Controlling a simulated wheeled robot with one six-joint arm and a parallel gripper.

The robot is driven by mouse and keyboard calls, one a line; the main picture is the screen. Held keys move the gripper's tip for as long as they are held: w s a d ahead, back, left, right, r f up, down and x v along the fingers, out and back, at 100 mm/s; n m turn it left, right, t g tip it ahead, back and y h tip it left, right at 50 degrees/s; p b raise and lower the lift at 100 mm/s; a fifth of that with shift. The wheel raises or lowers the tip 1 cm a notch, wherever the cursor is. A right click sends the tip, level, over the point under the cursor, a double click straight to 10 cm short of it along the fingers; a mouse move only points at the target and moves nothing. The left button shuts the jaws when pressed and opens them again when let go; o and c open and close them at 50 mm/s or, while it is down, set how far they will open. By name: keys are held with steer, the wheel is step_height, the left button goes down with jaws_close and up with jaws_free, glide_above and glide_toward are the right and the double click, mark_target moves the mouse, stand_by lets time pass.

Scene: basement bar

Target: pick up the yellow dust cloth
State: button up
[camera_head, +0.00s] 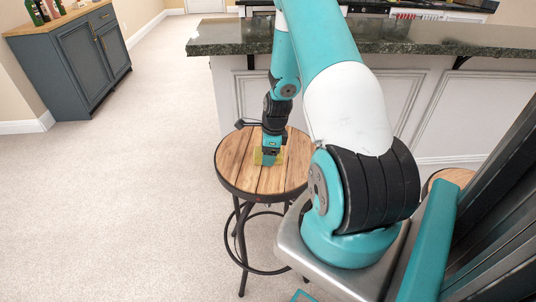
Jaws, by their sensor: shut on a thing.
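The yellow dust cloth (280,158) shows as a small yellow patch at the top of a round wooden bar stool (237,170). My gripper (268,160) points down over the middle of the stool seat and is shut on the cloth. The gripper covers much of the cloth, and only yellow edges show around the fingers. I cannot tell whether the cloth touches the seat or is just above it.
A bar counter with a dark stone top (225,42) and white panels stands behind the stool. A second stool (452,178) is partly hidden at the right. A blue-grey cabinet (85,60) with bottles stands at the far left. The carpet (120,200) on the left is clear.

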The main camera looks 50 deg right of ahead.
steer(key=shift+r, duration=0.15)
step_height(320, 180, up, 20)
steer(key=shift+b, duration=0.3)
